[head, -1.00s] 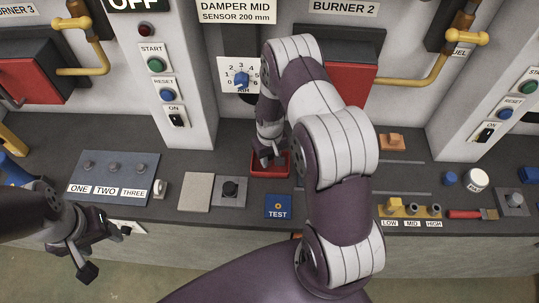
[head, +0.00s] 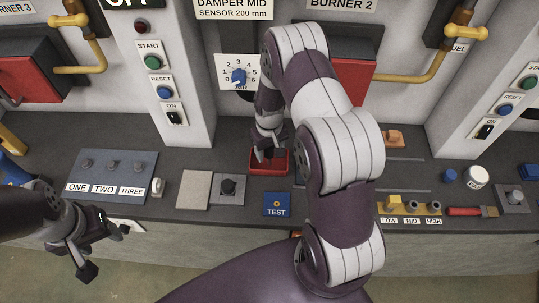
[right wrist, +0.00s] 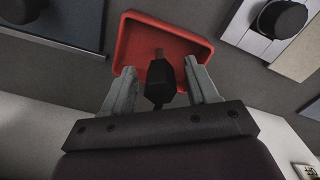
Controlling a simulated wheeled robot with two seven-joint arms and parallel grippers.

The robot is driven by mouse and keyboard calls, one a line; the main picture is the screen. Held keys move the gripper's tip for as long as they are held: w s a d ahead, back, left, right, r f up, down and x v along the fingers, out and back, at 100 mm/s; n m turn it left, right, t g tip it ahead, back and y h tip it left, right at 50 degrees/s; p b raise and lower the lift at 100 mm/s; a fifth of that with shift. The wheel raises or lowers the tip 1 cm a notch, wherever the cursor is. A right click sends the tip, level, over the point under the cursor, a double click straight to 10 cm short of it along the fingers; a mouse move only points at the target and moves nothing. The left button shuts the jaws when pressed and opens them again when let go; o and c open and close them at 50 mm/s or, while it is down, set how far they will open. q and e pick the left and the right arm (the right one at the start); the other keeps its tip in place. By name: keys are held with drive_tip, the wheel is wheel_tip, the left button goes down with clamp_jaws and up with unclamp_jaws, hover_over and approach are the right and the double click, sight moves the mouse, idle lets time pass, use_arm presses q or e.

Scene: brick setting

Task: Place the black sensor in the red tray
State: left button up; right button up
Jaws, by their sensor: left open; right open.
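The red tray (head: 284,166) sits on the dark bench below the damper dial, and it shows in the right wrist view (right wrist: 137,40). The black sensor (right wrist: 161,82) lies between my right gripper's fingers in the right wrist view, its thin tip over the tray floor. Gaps show on both sides of it, so the fingers are apart from it. My right gripper (head: 265,155) points down at the tray and is open. In the head view the sensor is hard to tell from the fingers. My left gripper (head: 106,247) is open and empty in front of the bench's left part.
A blue TEST plate (head: 277,204) lies in front of the tray. A grey plate with a black knob (head: 228,187) is to its left. The ONE TWO THREE panel (head: 112,175) is further left. The wall with the dial (head: 238,75) rises behind.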

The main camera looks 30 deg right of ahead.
wheel_tip(320, 180, up, 10)
drive_tip(key=shift+s+a+f+b, duration=0.15)
drive_tip(key=shift+f+b, duration=0.1)
drive_tip(key=shift+b, duration=0.55)
drive_tip(key=s+a+r, duration=0.3)
drive_tip(key=s+a, duration=0.1)
drive_tip(key=s, duration=0.2)
drive_tip(key=s+a+r+t, duration=0.1)
drive_tip(key=s+a+r, duration=0.3)
drive_tip(key=s, duration=0.3)
drive_tip(key=shift+s, duration=0.15)
